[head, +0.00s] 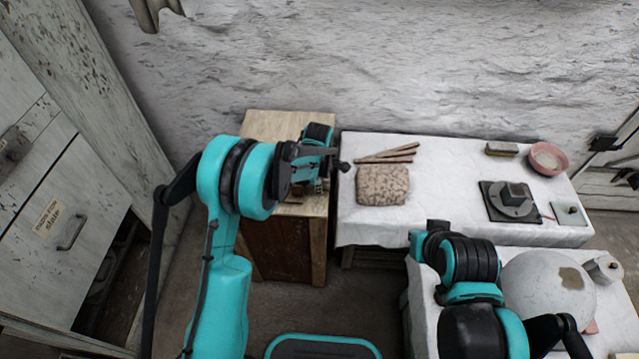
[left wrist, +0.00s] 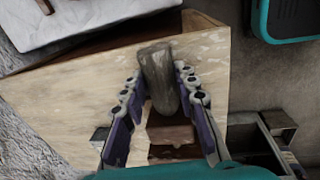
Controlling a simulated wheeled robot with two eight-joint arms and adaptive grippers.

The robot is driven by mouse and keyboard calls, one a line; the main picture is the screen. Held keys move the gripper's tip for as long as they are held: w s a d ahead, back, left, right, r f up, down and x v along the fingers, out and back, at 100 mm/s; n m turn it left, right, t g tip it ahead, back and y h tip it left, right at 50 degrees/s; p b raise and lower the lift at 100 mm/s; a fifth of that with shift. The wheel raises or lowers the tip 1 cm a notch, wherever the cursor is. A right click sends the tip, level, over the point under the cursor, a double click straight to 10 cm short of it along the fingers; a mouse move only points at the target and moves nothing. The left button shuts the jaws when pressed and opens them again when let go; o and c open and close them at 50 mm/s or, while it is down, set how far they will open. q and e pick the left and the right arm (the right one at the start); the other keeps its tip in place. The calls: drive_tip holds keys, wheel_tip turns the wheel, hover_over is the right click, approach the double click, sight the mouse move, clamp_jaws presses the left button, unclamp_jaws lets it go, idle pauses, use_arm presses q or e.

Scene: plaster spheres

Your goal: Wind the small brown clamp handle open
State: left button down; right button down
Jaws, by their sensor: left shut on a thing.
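The small brown clamp handle (left wrist: 158,72) shows in the left wrist view as a rounded, worn grip standing between my two fingers. My left gripper (left wrist: 160,88) is shut on it, with one finger on each side. In the head view my left gripper (head: 318,184) is over the wooden bench (head: 262,122), and my own wrist hides most of the clamp and handle. My right arm (head: 468,262) is folded over the near white table at right. Its fingers cannot be made out.
The far white-covered table (head: 440,213) holds a speckled block (head: 382,185), wooden sticks (head: 388,156), a dark square plate (head: 512,205) and a pink bowl (head: 548,158). A large plaster sphere (head: 545,285) sits near my right arm. A drawer cabinet (head: 55,215) stands at left.

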use_arm(q)
drive_tip(key=t+b, duration=0.2)
drive_tip(key=t, duration=0.1)
drive_tip(key=shift+s+f, duration=0.2)
drive_tip(key=shift+s, duration=0.15)
drive_tip(key=shift+s+t+b, duration=0.1)
drive_tip(key=shift+t+b, duration=1.5)
drive_tip(key=c, duration=1.1)
unclamp_jaws()
drive_tip(key=shift+c, duration=0.2)
drive_tip(key=shift+r, duration=0.1)
drive_tip(key=v, duration=1.2)
